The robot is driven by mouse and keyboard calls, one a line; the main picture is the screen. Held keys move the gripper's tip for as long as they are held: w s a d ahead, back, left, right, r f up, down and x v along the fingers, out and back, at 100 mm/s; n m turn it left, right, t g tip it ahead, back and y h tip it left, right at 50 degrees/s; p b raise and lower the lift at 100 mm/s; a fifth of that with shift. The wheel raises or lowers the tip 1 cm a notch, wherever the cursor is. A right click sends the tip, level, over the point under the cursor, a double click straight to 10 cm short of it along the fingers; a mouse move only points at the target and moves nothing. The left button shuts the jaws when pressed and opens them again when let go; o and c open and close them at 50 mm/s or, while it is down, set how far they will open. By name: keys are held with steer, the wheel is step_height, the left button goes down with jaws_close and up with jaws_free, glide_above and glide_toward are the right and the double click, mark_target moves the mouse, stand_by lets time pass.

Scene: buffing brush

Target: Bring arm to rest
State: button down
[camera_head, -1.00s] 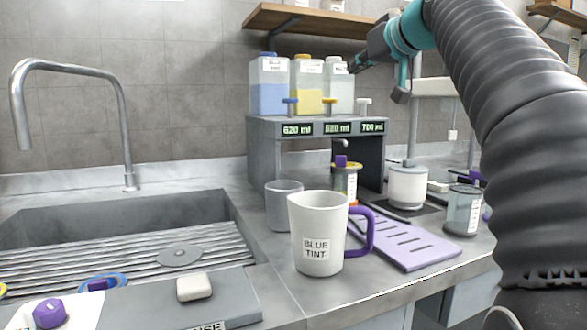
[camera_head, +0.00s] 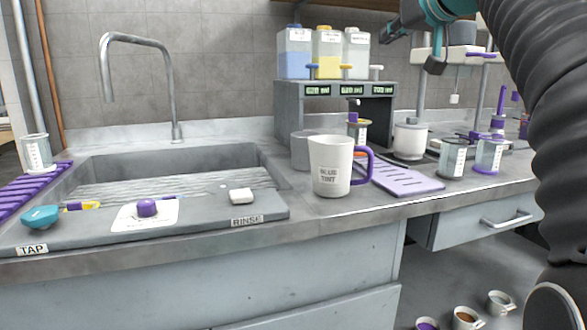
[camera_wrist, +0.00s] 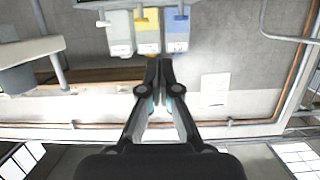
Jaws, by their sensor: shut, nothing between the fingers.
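My arm reaches in from the right edge of the head view, with a ribbed dark sleeve and teal joints. My gripper shows in the wrist view (camera_wrist: 159,68) with its two fingertips together and nothing between them. In the head view my gripper (camera_head: 388,38) is at the top, in the air just right of the bottles on the dispenser. It appears to touch nothing there.
The grey dispenser (camera_head: 286,104) carries blue (camera_head: 295,64), yellow (camera_head: 327,66) and clear (camera_head: 356,66) bottles. A white "BLUE TINT" jug (camera_head: 330,160) stands on the counter beside the sink (camera_head: 95,168). Cups (camera_head: 467,318) sit low at the bottom right.

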steer(key=s+f+m+g+h, duration=0.1)
steer(key=s+f+g, duration=0.1)
steer(key=s+f, duration=0.8)
steer(key=s+a+f+m+g+h, duration=0.1)
steer(key=s+f, duration=0.9)
steer(key=f, duration=1.3)
steer(key=s+a+f+m+g+h, duration=0.1)
steer(key=s+f+g, duration=0.4)
steer(key=s+f, duration=0.6)
step_height(320, 180, down, 5)
steer(key=shift+a+f+h, duration=0.2)
steer(key=shift+h, duration=0.6)
steer(key=shift+w, duration=0.1)
